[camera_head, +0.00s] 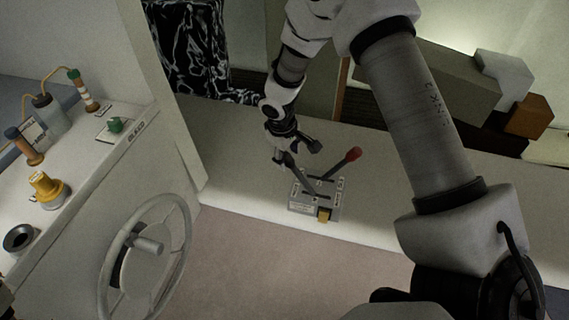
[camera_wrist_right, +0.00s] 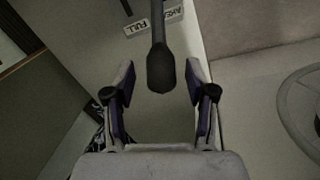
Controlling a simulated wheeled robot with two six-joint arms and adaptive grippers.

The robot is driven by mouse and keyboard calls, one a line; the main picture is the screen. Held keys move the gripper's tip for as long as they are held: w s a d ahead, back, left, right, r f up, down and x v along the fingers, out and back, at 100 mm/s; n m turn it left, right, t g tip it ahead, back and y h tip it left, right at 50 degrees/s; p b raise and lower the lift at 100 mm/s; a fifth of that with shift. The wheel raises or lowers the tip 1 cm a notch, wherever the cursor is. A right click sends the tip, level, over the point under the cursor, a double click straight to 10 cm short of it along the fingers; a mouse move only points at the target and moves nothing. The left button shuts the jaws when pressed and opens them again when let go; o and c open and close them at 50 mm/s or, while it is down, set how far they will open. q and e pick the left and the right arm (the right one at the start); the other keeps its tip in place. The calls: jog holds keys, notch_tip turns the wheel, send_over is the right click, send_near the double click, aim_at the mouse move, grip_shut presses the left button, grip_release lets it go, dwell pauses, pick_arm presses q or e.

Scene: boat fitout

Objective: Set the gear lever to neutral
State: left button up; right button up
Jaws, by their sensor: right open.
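A grey control box (camera_head: 300,207) on the pale ledge carries two levers. One lever has a red knob (camera_head: 353,153) and leans up to the right. The other lever has a dark grip (camera_head: 288,159) and leans up to the left; it also shows in the right wrist view (camera_wrist_right: 160,68). I cannot read which one is the gear lever. My right gripper (camera_head: 299,154) is over the dark-gripped lever. In the wrist view its open fingers (camera_wrist_right: 160,88) stand either side of the grip, with gaps on both sides. My left gripper is not in view.
A steering wheel (camera_head: 183,262) stands at the lower left, below a console (camera_head: 95,165) with bottles, a yellow fitting (camera_head: 47,190) and a green-topped switch (camera_head: 115,125). A pale post (camera_head: 165,100) rises left of the ledge (camera_head: 238,150). Boxes (camera_head: 445,80) stand at the back right.

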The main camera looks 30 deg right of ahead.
aim_at(300, 176)
jog(key=f, duration=0.1)
jog(key=f+b, duration=0.1)
jog(key=shift+w+f, duration=0.25)
jog(key=shift+f, duration=0.1)
jog(key=shift+s+d+r, duration=0.1)
jog(key=shift+s+d, duration=0.05)
jog(key=shift+d, duration=0.05)
jog(key=shift+c, duration=1.1)
grip_shut()
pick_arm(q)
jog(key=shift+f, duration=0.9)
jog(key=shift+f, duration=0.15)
